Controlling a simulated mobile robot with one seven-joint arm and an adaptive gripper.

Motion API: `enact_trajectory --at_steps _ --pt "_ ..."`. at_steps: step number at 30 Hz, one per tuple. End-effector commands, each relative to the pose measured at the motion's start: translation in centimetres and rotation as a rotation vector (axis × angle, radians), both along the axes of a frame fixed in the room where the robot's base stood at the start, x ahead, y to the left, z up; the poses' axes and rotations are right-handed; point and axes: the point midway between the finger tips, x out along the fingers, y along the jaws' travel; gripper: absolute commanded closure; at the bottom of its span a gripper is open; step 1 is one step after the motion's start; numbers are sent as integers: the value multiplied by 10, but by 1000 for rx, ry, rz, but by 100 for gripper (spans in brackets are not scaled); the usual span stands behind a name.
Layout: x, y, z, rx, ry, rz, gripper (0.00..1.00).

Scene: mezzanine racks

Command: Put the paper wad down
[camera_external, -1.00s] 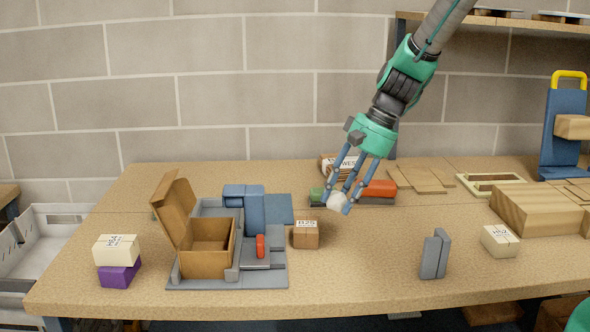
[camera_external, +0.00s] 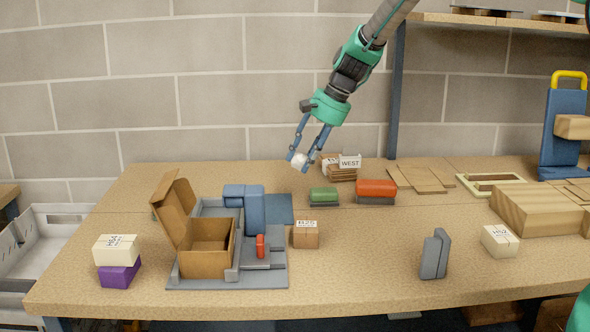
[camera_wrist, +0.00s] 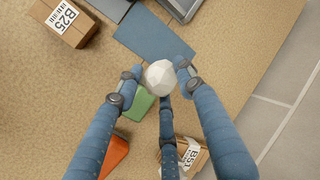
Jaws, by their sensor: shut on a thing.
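My gripper (camera_external: 304,161) is shut on the white, faceted paper wad (camera_external: 299,160) and holds it above the back middle of the table. In the wrist view the paper wad (camera_wrist: 160,77) sits between the fingertips of my blue gripper (camera_wrist: 158,80). A flat blue mat (camera_wrist: 150,41) lies on the table beyond the wad in the wrist view. This mat also shows beside the grey fixture in the external view (camera_external: 279,209).
An open cardboard box (camera_external: 207,246) stands on the grey fixture at left. The table's front middle is clear.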

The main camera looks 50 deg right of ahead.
Motion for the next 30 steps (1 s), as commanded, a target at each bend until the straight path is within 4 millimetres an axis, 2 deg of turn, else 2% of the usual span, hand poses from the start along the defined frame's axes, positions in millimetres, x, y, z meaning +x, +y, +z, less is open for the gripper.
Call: enact_trajectory --at_steps 6,18,24,30 --pt "39 -22 -2 1 -4 -55 76" --pt "100 -60 -9 6 -13 -157 76" --pt "121 -74 -13 8 -17 -197 76" --pt "131 -81 -15 10 -19 -218 76"
